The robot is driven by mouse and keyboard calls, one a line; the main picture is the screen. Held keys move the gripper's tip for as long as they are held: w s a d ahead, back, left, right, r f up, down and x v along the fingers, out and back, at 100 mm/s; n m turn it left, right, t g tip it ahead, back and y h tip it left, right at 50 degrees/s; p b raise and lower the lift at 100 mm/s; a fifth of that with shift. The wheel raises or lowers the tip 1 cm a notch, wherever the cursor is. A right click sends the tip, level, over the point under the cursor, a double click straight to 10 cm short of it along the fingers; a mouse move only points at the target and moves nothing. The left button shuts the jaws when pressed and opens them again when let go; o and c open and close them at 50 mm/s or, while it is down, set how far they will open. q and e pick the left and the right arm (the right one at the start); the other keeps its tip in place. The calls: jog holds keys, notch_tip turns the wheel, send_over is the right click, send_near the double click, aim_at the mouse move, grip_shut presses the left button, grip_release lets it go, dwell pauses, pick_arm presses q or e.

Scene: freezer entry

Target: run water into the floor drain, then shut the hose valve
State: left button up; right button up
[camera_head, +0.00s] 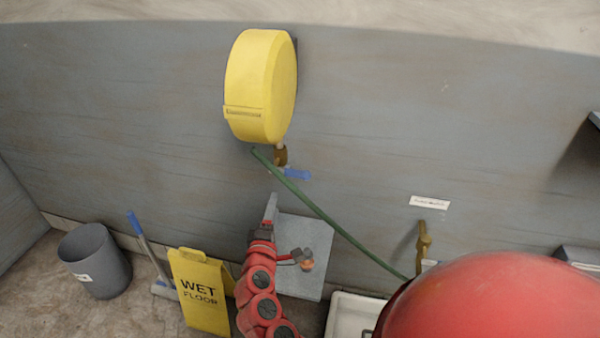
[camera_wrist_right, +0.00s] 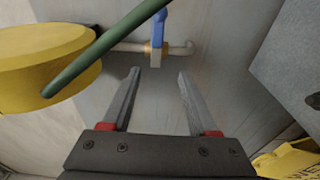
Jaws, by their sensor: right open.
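The hose valve (camera_head: 281,156) is brass, on the wall under a yellow hose reel (camera_head: 262,88). Its blue handle (camera_head: 296,174) points right, and in the right wrist view the handle (camera_wrist_right: 159,27) lies across the pipe. A green hose (camera_head: 335,228) runs from the reel down to the right, where its end is hidden. My right gripper (camera_head: 266,221) is below the valve in the head view. In the right wrist view the gripper (camera_wrist_right: 159,74) is open and empty, the valve just beyond its fingertips. I cannot make out the floor drain. My left gripper is out of view.
A yellow wet-floor sign (camera_head: 200,291), a squeegee-like tool with blue grip (camera_head: 146,249) and a grey bin (camera_head: 95,262) stand at left. A grey panel (camera_head: 310,232) is beside my arm. A white basin (camera_head: 343,318) and brass tap (camera_head: 424,245) are right.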

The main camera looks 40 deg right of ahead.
jog(key=w+d+p, duration=0.1)
jog(key=w+d, duration=0.3)
jog(key=d, duration=0.3)
jog(key=w+d+m+g+h+p, duration=0.1)
jog(key=w+d+p, duration=0.1)
jog(key=w+d, duration=0.3)
jog(key=d, duration=0.3)
jog(key=shift+w+r, duration=0.15)
jog(key=shift+r, duration=0.25)
jog(key=shift+c, duration=0.3)
grip_shut()
dwell(0.6)
